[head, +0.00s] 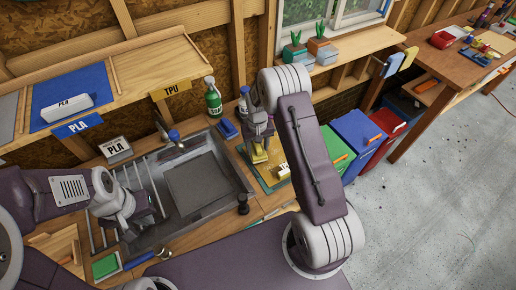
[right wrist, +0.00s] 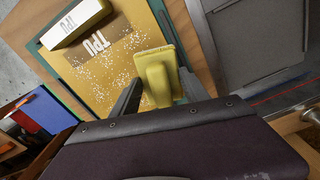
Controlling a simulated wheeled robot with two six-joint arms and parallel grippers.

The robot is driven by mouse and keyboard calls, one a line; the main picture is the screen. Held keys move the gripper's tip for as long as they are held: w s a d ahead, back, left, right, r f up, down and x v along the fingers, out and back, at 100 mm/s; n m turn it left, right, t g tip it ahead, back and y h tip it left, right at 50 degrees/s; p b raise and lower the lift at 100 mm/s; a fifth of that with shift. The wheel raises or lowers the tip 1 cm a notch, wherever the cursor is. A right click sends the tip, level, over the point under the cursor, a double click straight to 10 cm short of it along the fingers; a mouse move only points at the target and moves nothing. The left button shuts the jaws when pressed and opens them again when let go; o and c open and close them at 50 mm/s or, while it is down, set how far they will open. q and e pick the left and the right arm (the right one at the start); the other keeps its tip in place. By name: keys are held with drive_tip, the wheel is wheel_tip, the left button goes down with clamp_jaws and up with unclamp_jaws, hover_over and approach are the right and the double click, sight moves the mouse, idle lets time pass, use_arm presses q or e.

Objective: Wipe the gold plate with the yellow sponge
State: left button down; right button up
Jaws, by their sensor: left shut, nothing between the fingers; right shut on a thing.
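The gold plate (right wrist: 128,66) lies on a green mat, marked TPU and scattered with white specks near the label and around the sponge; it also shows in the head view (head: 268,174). My right gripper (right wrist: 160,84) is shut on the yellow sponge (right wrist: 156,72), over the plate's edge nearer the sink. The sponge shows below the gripper in the head view (head: 260,156). I cannot tell whether it touches the plate. My left gripper (head: 152,212) is shut and empty over the left side of the sink.
A TPU block (right wrist: 76,20) stands on the plate's far corner. The sink (head: 205,190) lies left of the plate, with a dark knob (head: 243,203) at its corner. A green bottle (head: 213,98) and blue item (head: 228,129) stand behind. Coloured bins (head: 357,138) are at right.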

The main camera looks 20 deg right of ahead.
drive_tip(key=r+p, duration=0.1)
drive_tip(key=r, duration=0.1)
drive_tip(key=shift+d+r+p, duration=0.35)
drive_tip(key=shift+r, duration=0.05)
drive_tip(key=r+p, duration=0.2)
drive_tip(key=r, duration=0.1)
drive_tip(key=shift+a, duration=0.2)
drive_tip(key=shift+r, duration=0.15)
drive_tip(key=shift+d, duration=0.15)
